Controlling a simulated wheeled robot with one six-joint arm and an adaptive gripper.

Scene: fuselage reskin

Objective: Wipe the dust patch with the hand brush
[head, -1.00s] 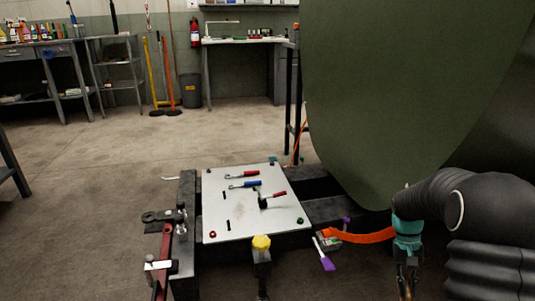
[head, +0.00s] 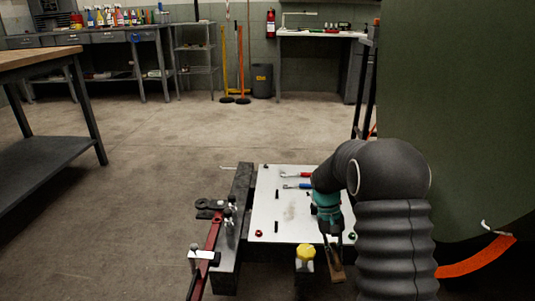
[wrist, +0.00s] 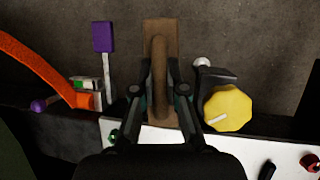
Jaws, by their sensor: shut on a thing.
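My gripper (head: 335,258) is shut on a brown wooden hand brush (head: 337,274). It holds the brush just off the near right edge of the white panel (head: 268,225), right of the yellow knob. In the wrist view, the brush (wrist: 168,28) lies between the fingers of my gripper (wrist: 160,92), its bristles not visible. The dust patch (head: 290,213) is a faint tan smudge near the middle of the panel, left of my gripper and farther from the camera. My arm covers the panel's right part.
A yellow knob (head: 305,252) stands at the panel's near edge. Red- and blue-handled tools (head: 298,186) lie at its far side. A red clamp bar (head: 207,255) is at left. The green fuselage skin (head: 460,120) rises at right. An orange strap (wrist: 35,65) and purple-handled tool (wrist: 103,36) show in the wrist view.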

